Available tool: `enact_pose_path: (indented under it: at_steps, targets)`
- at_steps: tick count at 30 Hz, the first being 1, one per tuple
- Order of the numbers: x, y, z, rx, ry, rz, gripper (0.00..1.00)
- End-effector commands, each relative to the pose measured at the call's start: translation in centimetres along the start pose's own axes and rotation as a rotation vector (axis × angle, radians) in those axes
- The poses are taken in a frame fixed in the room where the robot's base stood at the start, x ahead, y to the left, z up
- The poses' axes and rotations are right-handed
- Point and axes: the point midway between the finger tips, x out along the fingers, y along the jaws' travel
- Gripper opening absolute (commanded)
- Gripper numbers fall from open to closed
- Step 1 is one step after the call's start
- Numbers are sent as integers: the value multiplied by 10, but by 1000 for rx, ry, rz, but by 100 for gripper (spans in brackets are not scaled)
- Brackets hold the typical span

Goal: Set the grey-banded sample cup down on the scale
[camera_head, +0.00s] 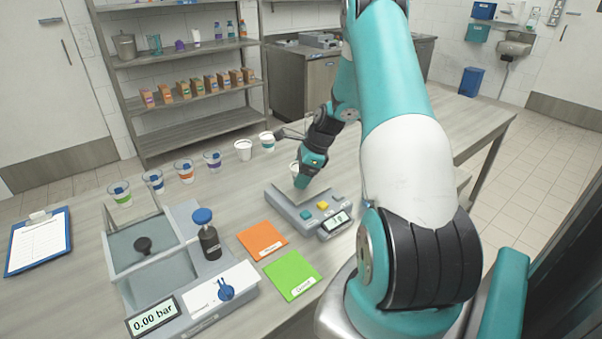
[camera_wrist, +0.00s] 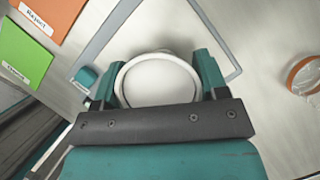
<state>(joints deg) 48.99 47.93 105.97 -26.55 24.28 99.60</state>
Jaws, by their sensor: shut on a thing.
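The sample cup is white; in the wrist view (camera_wrist: 158,82) I look down into its round rim, and in the head view a small part of it (camera_head: 294,168) shows beside my gripper. Its grey band is not clear in either view. My gripper (camera_head: 304,172) is shut on the cup, with one finger on each side of it in the wrist view. The scale (camera_head: 292,212), grey with coloured buttons and a small display, lies directly below the gripper. I cannot tell whether the cup's base touches the scale's plate.
A row of cups with coloured bands, such as the orange-banded cup (camera_head: 184,171), stands behind and left. An orange card (camera_head: 262,240) and a green card (camera_head: 292,275) lie left of the scale. A pressure device (camera_head: 190,298) and a clipboard (camera_head: 38,243) are further left.

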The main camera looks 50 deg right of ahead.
Motion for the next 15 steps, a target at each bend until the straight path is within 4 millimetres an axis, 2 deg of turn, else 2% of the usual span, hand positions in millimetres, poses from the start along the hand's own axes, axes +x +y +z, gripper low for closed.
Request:
enact_pose_path:
  at_steps: [5,6,9,15]
  targets:
    - [2,0,-1,0,0,1,41]
    - [2,0,-1,0,0,1,71]
    - [2,0,-1,0,0,0,92]
    - [2,0,-1,0,0,0,92]
